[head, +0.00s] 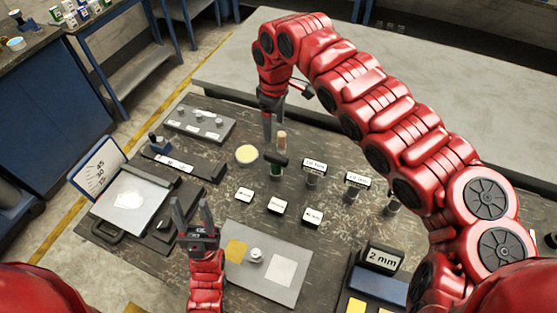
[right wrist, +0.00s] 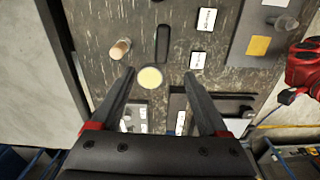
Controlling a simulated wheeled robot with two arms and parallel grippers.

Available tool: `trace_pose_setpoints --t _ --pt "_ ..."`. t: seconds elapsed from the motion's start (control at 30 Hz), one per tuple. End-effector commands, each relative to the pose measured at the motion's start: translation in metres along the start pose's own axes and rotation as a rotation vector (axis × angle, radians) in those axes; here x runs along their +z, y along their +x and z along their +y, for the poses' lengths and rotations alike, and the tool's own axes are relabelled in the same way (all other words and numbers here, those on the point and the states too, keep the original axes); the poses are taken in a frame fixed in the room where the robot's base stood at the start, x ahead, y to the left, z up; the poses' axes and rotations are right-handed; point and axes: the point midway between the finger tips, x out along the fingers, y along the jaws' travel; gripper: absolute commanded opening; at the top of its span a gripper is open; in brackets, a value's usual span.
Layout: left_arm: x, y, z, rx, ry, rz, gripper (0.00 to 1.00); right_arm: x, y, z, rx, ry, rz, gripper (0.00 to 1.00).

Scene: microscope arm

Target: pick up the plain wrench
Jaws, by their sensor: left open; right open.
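I cannot pick out a plain wrench for certain in either view. A dark elongated piece (head: 274,159) stands or lies near the middle of the table, beside an upright tan-topped piece (head: 282,140). The right wrist view shows a dark bar (right wrist: 162,43) and a round tan top (right wrist: 120,48). My right gripper (head: 272,134) is open and empty, pointing down above the table near the yellow disc (head: 247,155). In the right wrist view the disc (right wrist: 150,78) appears between the fingers of my right gripper (right wrist: 159,74). My left gripper (head: 191,203) is open and empty, left of the grey plate.
A grey tray (head: 176,128) with small pieces lies at the back left, a black block (head: 208,172) before it. White-labelled blocks (head: 277,207) and labelled stands (head: 314,167) fill the middle. The grey plate (head: 235,268) and a 2 mm sign (head: 382,259) are in front.

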Motion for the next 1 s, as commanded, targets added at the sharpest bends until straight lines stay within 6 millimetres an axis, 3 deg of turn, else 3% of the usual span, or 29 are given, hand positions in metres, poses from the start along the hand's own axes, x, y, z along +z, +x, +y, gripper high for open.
trace_pose_setpoints --t 0.17,0.6,0.87,1.0 --pt "-0.002 0.012 -0.001 0.000 0.000 0.000 0.50 0.009 0.018 -0.004 -0.011 -0.004 -0.035 0.78" --pt "-0.007 0.040 -0.002 0.000 0.000 0.000 0.50 0.007 0.110 -0.004 -0.008 -0.005 -0.024 0.78" --pt "-0.008 0.047 -0.002 0.000 0.000 0.000 0.50 0.008 0.128 -0.005 -0.008 -0.005 -0.023 0.78" --pt "-0.010 0.058 -0.003 0.000 0.000 0.000 0.50 0.008 0.146 -0.006 -0.010 -0.005 -0.022 0.78"
